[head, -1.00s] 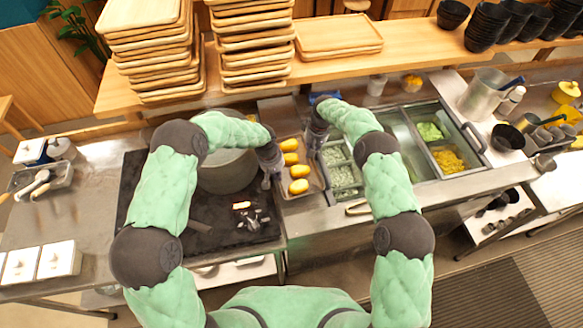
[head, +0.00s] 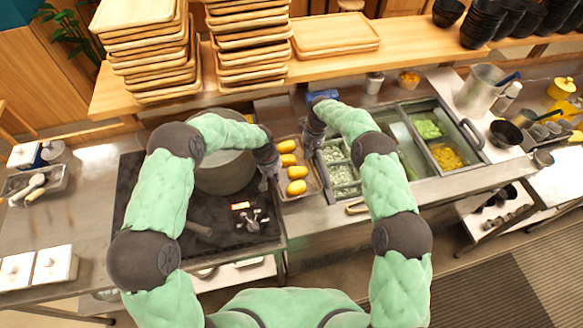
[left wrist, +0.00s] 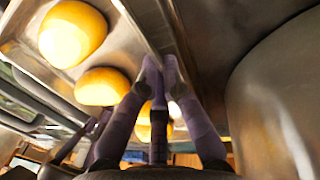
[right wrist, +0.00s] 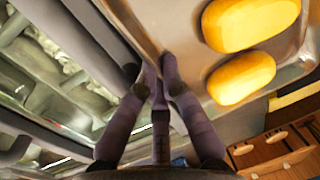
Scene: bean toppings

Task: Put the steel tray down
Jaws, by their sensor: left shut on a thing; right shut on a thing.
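The steel tray (head: 312,180) is a shallow metal tray with several oval yellow pieces (head: 297,171) in a row. It is level, between the large pot and the sunken bins. My left gripper (head: 266,181) is shut on its left edge; the left wrist view shows the fingers (left wrist: 160,72) together at the rim beside the pot. My right gripper (head: 309,148) is shut on its right edge; the right wrist view shows its fingers (right wrist: 158,72) at the rim. I cannot tell whether the tray's underside touches the counter.
A large steel pot (head: 224,174) stands on the black stove close left of the tray. Sunken bins with toppings (head: 446,157) lie to the right. A wooden shelf with stacked wooden trays (head: 247,45) runs behind. Bare counter (head: 90,190) shows at far left.

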